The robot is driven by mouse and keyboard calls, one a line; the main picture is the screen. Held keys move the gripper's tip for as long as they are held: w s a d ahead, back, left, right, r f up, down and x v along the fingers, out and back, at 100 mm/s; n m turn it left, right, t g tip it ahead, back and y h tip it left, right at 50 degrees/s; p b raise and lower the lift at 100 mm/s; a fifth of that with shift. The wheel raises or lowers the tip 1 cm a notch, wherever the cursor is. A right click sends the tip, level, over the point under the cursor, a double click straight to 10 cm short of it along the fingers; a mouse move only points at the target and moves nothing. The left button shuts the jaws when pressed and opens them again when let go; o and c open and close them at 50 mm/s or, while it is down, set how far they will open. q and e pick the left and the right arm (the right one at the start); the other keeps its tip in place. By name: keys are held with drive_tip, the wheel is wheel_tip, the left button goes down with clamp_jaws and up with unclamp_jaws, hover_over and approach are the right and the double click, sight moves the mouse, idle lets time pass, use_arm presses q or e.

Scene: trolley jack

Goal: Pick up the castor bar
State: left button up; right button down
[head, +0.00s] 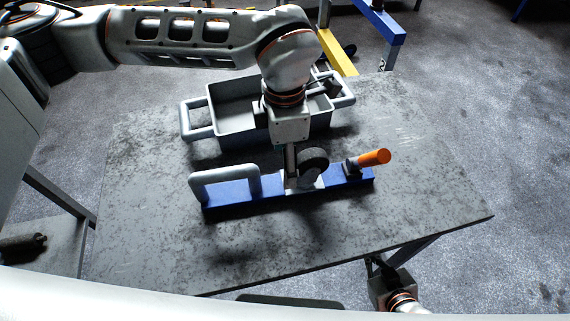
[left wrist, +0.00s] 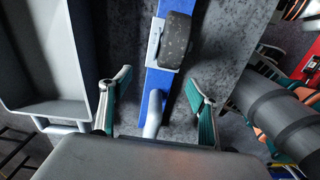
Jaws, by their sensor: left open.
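The castor bar is a long blue bar (head: 230,202) lying on the grey table, with a grey loop handle (head: 225,180) at its left end. A dark castor wheel (head: 314,162) on a pale plate sits right of its middle, and an orange grip (head: 374,157) stands at its right end. My left gripper (head: 290,172) points down over the bar, just left of the wheel. In the left wrist view its fingers (left wrist: 158,98) are open, one on each side of the blue bar (left wrist: 158,82), with nothing gripped. My right gripper (head: 376,268) is low beyond the table's front edge; its fingers are unclear.
A grey tray (head: 200,112) with side handles stands on the table behind the bar, close to my left wrist. The table (head: 140,220) is bare in front and at the left. A yellow and blue frame (head: 380,22) stands beyond the far edge.

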use_arm(q)
drive_tip(key=f, duration=0.6)
drive_tip(key=shift+s+f, duration=0.1)
drive_tip(key=shift+s, duration=0.25)
drive_tip(key=shift+w+f, duration=0.1)
drive_tip(key=shift+f, duration=0.55)
drive_tip(key=shift+r, duration=0.1)
clamp_jaws()
